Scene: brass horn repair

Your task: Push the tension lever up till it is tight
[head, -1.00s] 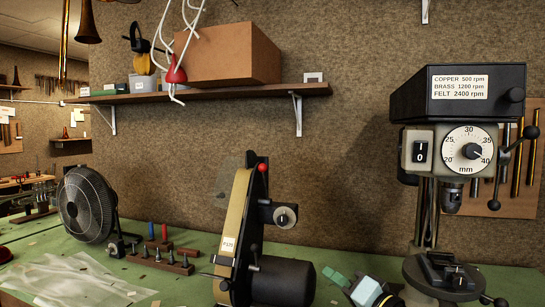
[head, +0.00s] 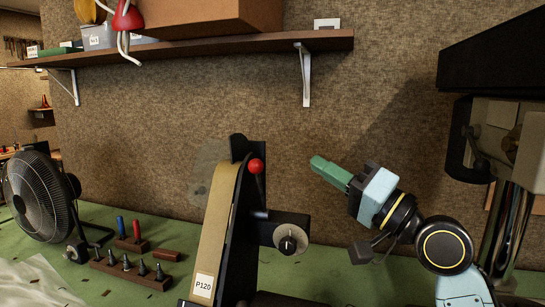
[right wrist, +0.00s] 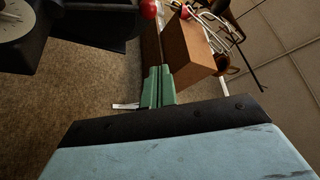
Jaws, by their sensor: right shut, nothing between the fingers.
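The tension lever (head: 259,187) is a short black arm with a red ball knob (head: 256,166) at the top of the belt sander (head: 216,235). It stands nearly upright beside the tan belt. My right gripper (head: 318,165) comes in from the right, with its green fingers shut and empty. In the head view its tips point left toward the red knob, with a gap between them. In the right wrist view the shut fingers (right wrist: 158,86) show mid-frame, and the red knob (right wrist: 149,8) is at the top edge, beyond them. My left gripper is not in view.
A sander dial (head: 290,239) sits on a black bracket below my right gripper. A drill press (head: 490,130) stands at the right. A wall shelf (head: 200,45) runs above. A fan (head: 42,195) and a rack of tips (head: 130,268) are at the left on the green bench.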

